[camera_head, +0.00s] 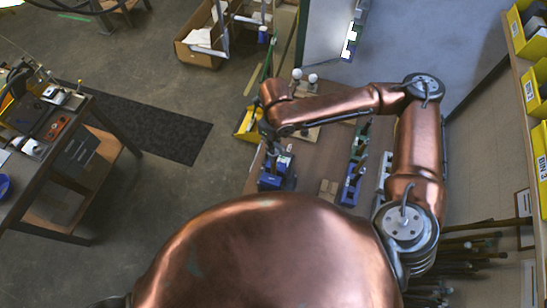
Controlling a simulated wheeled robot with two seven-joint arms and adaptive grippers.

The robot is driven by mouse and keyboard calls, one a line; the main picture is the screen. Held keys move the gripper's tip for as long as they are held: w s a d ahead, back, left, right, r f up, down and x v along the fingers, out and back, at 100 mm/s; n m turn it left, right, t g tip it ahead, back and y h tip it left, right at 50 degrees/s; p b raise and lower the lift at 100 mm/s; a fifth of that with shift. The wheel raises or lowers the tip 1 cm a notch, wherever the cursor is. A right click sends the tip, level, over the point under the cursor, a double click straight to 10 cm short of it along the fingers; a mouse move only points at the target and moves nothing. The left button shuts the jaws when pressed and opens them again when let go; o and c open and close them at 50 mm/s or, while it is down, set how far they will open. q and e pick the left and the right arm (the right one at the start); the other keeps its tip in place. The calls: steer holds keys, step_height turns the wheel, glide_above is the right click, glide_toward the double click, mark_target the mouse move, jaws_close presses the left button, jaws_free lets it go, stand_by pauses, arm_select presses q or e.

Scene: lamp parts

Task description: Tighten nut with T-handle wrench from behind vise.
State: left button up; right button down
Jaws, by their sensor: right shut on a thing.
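A blue vise (277,170) stands on the brown workbench, just in front of my large copper body in the head view. My right arm reaches in from the right and bends back over the bench. My right gripper (271,142) points down just behind the vise, small and dark. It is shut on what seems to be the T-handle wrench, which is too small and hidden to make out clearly. The nut cannot be made out. My left gripper is not in view.
The workbench (318,158) bears several blue and green parts (351,180) right of the vise. A yellow bin (247,126) sits at its left edge. Yellow bins (535,90) line the right wall. Another bench (75,140) stands left, with open floor between.

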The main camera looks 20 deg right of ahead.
steer(key=shift+f, duration=1.35)
stand_by(1.1)
stand_by(0.8)
steer(key=m, duration=0.3)
steer(key=shift+m, duration=1.9)
steer(key=shift+m, duration=1.7)
